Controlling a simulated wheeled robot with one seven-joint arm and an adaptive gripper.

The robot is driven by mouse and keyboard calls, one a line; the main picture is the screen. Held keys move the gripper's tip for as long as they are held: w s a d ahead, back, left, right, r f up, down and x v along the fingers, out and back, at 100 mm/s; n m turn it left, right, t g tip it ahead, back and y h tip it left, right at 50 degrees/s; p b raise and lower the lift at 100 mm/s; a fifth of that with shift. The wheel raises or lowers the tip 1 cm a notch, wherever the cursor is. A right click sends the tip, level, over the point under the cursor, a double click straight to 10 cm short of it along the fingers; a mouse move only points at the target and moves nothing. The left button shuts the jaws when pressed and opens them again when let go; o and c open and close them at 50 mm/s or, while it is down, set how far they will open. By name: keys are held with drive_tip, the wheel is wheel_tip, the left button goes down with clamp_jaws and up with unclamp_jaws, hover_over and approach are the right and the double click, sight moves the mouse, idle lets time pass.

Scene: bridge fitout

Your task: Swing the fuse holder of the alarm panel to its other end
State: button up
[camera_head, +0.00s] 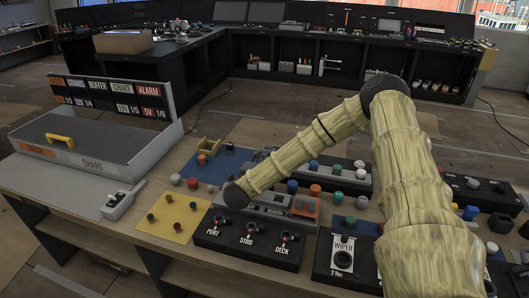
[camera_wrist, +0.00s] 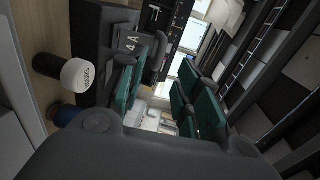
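My gripper shows in the wrist view (camera_wrist: 160,85) with its teal-padded fingers apart and a gap between them; nothing clearly sits in the gap. Beyond the left finger is a dark box (camera_wrist: 102,35) marked "4 A", with a small grey lever-like part (camera_wrist: 159,50) beside it. I cannot tell whether this is the fuse holder or whether a finger touches it. In the head view my arm reaches down left over the console, and the gripper cannot be made out clearly. An upright board there carries an "ALARM" label (camera_head: 148,88); the alarm panel itself is not clearly identifiable.
A white-capped knob (camera_wrist: 80,73) and a blue knob (camera_wrist: 66,115) stand close to the left finger. The console holds a PORT/STBD/DECK switch box (camera_head: 250,240), a WIPER box (camera_head: 343,260) and several coloured knobs. A grey chart case (camera_head: 105,140) lies at left.

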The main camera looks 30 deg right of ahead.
drive_tip(key=p+x, duration=0.2)
drive_tip(key=x, duration=0.5)
drive_tip(key=shift+w+d+f, duration=0.1)
drive_tip(key=shift+w+d, duration=0.1)
clamp_jaws()
